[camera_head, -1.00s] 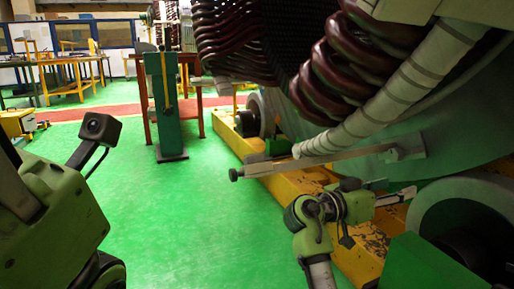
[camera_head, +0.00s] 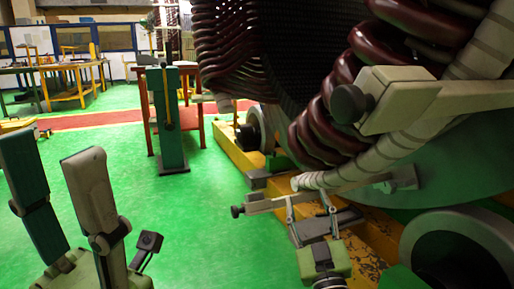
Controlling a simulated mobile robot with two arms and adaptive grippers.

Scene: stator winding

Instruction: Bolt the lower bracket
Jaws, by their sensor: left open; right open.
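The lower bracket (camera_head: 265,205) is a slim grey bar with a dark round knob (camera_head: 237,211) at its left end. It runs from a mount on the stator's green side, below the pale wrapped ring. My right gripper (camera_head: 309,201) is open just below and in front of this bar, with its two thin fingers pointing up at it. I cannot tell whether they touch it. My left gripper (camera_head: 50,152) is open and empty at the far left, its two broad fingers pointing up, well away from the bracket. No separate bolt or tool can be made out.
An upper grey bracket (camera_head: 425,106) with a dark knob (camera_head: 350,103) juts out above. Dark red coils (camera_head: 325,125) crowd the stator. A yellow base (camera_head: 231,150) with rollers lies below. A green stand (camera_head: 169,120) is behind. The green floor (camera_head: 180,220) between my arms is clear.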

